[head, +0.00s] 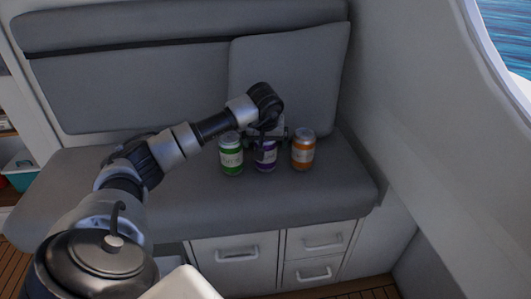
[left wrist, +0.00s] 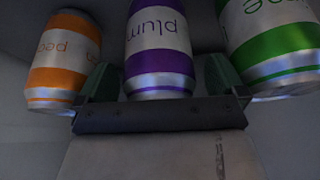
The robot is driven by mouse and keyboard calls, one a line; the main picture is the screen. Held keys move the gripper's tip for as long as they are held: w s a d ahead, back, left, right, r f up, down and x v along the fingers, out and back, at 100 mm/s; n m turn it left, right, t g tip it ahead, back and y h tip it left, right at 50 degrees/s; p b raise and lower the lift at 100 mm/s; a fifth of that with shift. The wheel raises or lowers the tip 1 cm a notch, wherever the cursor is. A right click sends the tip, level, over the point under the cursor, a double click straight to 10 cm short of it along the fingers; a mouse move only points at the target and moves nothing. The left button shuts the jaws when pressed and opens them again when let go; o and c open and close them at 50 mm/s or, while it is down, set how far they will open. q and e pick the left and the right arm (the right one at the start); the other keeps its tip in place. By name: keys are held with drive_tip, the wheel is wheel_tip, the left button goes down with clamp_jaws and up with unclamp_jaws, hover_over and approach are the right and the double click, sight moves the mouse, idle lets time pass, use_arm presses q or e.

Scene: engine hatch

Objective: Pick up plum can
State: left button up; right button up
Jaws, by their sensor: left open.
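The purple plum can (head: 265,157) stands upright on the grey seat cushion, in the middle of a row of three cans. In the left wrist view the plum can (left wrist: 158,48) lies between the two fingers of my left gripper (left wrist: 160,85), with its label facing the camera. The fingers are open, one on each side of the can. A gap shows on its right; on its left the finger is close, and I cannot tell if it touches. In the head view my left gripper (head: 268,135) covers the can's upper part. My right gripper is not in view.
A green can (head: 231,154) stands close left of the plum can and an orange can (head: 303,149) stands to its right. The seat back and a grey pillow (head: 290,80) rise behind. Drawers (head: 320,240) are below the cushion (head: 320,195). The cushion's right end is clear.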

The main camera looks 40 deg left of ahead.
use_arm(q)
drive_tip(key=shift+r, duration=0.15)
drive_tip(key=c, duration=1.2)
